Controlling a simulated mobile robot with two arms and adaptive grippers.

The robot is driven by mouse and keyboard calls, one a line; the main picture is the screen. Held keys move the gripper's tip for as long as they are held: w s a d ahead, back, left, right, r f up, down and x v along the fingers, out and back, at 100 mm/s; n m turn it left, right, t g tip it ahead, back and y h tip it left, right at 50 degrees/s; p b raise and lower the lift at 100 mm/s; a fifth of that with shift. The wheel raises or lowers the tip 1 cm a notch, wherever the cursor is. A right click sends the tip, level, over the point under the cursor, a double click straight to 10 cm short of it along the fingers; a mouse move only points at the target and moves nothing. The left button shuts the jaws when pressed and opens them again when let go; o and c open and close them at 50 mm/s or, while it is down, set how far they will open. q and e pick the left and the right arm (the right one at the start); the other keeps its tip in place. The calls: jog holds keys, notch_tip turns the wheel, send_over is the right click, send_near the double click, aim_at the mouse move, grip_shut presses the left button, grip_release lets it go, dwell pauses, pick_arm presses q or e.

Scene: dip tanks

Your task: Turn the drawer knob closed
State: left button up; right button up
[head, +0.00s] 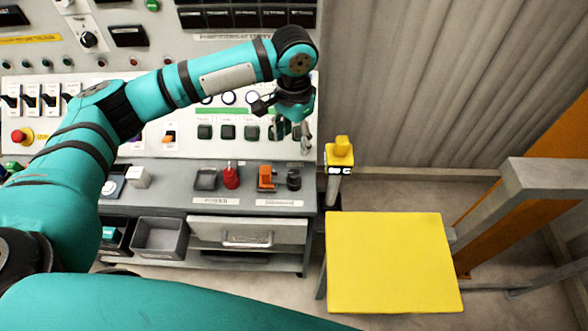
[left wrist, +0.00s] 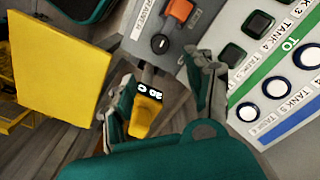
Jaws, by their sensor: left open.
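A black round knob (head: 293,180) sits on the grey ledge beside an orange switch, above a label too small to read in the head view. It also shows in the left wrist view (left wrist: 160,44) with a small pale mark on it. A grey drawer (head: 215,229) with a metal handle (head: 247,239) is below the ledge. My left gripper (head: 291,138) is open and empty, above the ledge and in front of the button panel, apart from the knob. In the left wrist view its fingers (left wrist: 165,92) are spread, with the knob beyond them. My right gripper is not in view.
An orange switch (head: 265,178), a red control (head: 231,177) and a dark square control (head: 206,179) share the ledge. A yellow device on a post (head: 341,152) stands right of the ledge, close to my left gripper. A yellow panel (head: 390,265) is in front of it.

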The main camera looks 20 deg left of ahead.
aim_at(294, 173)
pick_arm(q)
notch_tip(294, 173, down, 13)
jog(key=shift+f+p, duration=0.1)
jog(key=shift+p, duration=0.4)
jog(key=shift+c, duration=0.3)
